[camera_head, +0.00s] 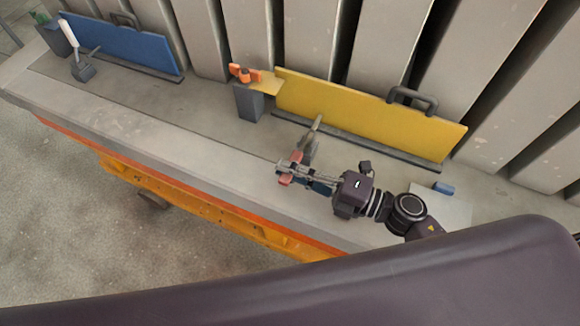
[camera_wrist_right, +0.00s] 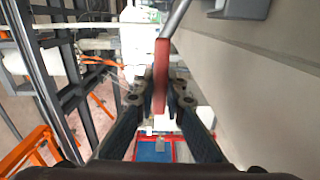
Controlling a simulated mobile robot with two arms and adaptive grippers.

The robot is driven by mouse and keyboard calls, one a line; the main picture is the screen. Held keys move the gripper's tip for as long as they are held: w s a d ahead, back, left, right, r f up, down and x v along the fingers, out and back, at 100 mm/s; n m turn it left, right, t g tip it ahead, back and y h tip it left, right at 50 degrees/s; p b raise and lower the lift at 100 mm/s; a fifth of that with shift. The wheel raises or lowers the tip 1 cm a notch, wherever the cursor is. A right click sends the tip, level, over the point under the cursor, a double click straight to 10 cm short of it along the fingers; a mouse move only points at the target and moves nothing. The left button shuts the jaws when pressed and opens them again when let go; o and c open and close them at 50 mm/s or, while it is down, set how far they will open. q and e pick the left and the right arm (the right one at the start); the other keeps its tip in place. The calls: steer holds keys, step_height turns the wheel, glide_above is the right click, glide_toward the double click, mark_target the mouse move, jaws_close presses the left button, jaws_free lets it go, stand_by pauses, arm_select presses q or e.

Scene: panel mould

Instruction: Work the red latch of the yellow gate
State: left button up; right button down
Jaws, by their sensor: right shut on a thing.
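The yellow gate (camera_head: 370,113) is a long upright panel with a black handle on top, standing along the back of the grey ledge in the head view. The red latch (camera_head: 285,181) is in front of its lower left part, beside a grey bracket (camera_head: 308,150). My right gripper (camera_head: 291,170) reaches in from the right and is shut across the latch's red grip, covering its middle. In the right wrist view the red grip (camera_wrist_right: 161,75) stands between the fingers (camera_wrist_right: 158,100), with a grey rod running up to the right. My left gripper is not in view.
An orange clamp-like piece (camera_head: 245,73) sits on a dark post (camera_head: 249,102) at the gate's left end. A blue gate (camera_head: 122,45) with a white-handled lever (camera_head: 69,34) stands at far left. Grey ribs rise behind. The ledge between the gates is mostly clear.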

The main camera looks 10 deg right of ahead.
steer(key=shift+s+f, duration=0.1)
steer(key=shift+f, duration=0.2)
steer(key=c, duration=2)
jaws_free()
steer(key=shift+o, duration=0.2)
steer(key=v, duration=1.2)
steer(key=shift+r, duration=0.15)
